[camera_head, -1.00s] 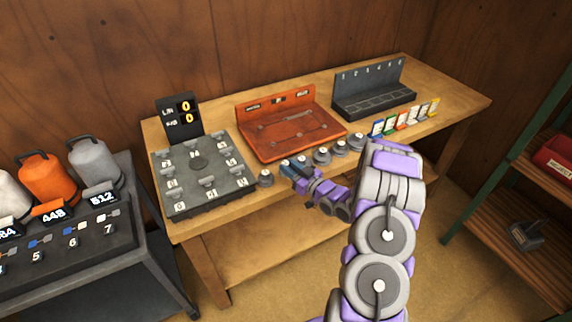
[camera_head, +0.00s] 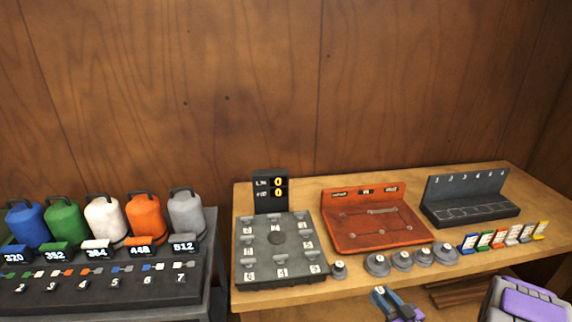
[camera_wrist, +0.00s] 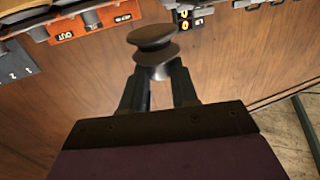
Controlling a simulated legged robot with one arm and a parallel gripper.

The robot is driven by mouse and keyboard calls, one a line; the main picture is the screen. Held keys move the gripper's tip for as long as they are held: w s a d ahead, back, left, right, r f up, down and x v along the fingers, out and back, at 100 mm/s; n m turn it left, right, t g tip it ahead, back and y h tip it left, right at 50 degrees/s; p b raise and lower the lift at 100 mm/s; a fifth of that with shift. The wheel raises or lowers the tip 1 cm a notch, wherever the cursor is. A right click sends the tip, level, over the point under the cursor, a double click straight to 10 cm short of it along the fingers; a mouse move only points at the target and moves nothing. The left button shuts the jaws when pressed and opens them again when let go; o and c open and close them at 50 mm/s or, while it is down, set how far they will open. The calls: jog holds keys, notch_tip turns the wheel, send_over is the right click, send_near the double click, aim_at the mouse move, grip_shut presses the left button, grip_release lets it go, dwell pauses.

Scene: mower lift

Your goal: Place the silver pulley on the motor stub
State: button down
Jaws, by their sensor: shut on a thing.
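In the wrist view my gripper (camera_wrist: 158,84) is shut on a grey, silver-looking pulley (camera_wrist: 152,38) with two rounded flanges, held by its narrow lower part. In the head view my gripper (camera_head: 383,294) is at the lower edge, in front of the bench, and the held pulley cannot be made out there. The orange-red panel (camera_head: 334,198) with an upright back stands mid-bench. It carries small grey stubs (camera_head: 344,215) and a link.
Several grey pulleys (camera_head: 377,264) line the bench's front edge. A grey plate (camera_head: 262,274) with a counter (camera_head: 271,190) is left of the panel. A slotted dark rack (camera_head: 468,194) and coloured tags (camera_head: 485,240) are right. A cart (camera_head: 75,297) with coloured canisters is far left.

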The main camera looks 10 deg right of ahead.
jog(key=w+a+r+m+h, duration=0.1)
jog(key=w+a+r+h, duration=0.15)
jog(key=w+r, duration=0.5)
jog(key=w+a+r+m+h, duration=0.1)
jog(key=w+a+r, duration=0.3)
jog(key=w, duration=0.6)
jog(key=w+a+r+m+h, duration=0.1)
jog(key=w+a+r, duration=0.2)
jog(key=a+r, duration=0.45)
jog(key=w+a+r+h, duration=0.1)
jog(key=w+a+r, duration=0.1)
jog(key=a+r, duration=0.5)
jog(key=s+f, duration=0.4)
jog(key=f, duration=0.3)
jog(key=s+f, duration=0.4)
jog(key=f, duration=0.3)
jog(key=shift+d+f+t, duration=0.25)
jog(key=shift+f+t, duration=0.1)
jog(key=shift+t, duration=0.05)
jog(key=shift+w, duration=0.1)
